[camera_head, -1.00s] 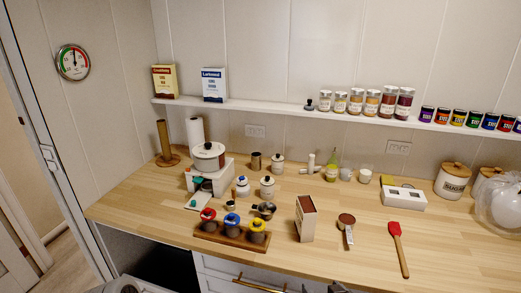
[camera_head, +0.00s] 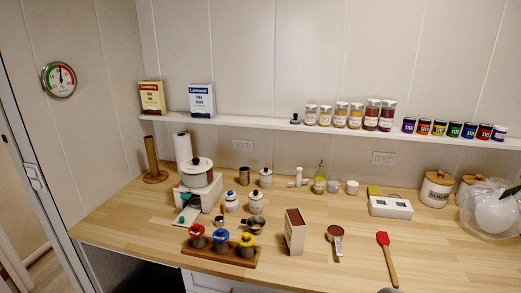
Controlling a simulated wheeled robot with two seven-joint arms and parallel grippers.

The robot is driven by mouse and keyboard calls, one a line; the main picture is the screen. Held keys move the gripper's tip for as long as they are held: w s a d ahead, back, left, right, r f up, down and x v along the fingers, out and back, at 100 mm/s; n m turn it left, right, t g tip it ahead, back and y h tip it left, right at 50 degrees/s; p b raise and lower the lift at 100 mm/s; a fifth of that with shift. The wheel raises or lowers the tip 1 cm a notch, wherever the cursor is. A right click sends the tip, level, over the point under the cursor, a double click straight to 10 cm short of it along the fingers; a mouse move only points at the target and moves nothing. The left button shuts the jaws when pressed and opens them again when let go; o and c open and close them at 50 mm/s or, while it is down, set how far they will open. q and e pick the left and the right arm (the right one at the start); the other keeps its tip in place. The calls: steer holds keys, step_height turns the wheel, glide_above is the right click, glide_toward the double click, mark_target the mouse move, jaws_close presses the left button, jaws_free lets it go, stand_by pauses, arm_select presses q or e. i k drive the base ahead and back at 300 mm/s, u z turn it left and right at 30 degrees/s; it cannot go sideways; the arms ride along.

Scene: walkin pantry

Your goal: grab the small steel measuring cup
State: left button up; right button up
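A small steel cup with a handle (camera_head: 257,226) sits on the wooden counter, behind the rack with colored-top jars. A long-handled scoop with brown contents (camera_head: 335,232) lies to the right of the brown-topped box. I cannot tell for certain which steel cup is the measuring cup the task names. Neither of my grippers can be made out in the view.
The wooden rack (camera_head: 212,256) stands at the front edge. White lidded jars (camera_head: 256,203) stand close behind the handled cup. A tall box (camera_head: 294,232) is to its right, and a red spatula (camera_head: 384,240) lies farther right. Bare counter lies between them.

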mark_target(335, 233)
steer(key=k, duration=0.5)
steer(key=z, duration=1.55)
steer(key=i, duration=0.95)
steer(key=u, duration=1.75)
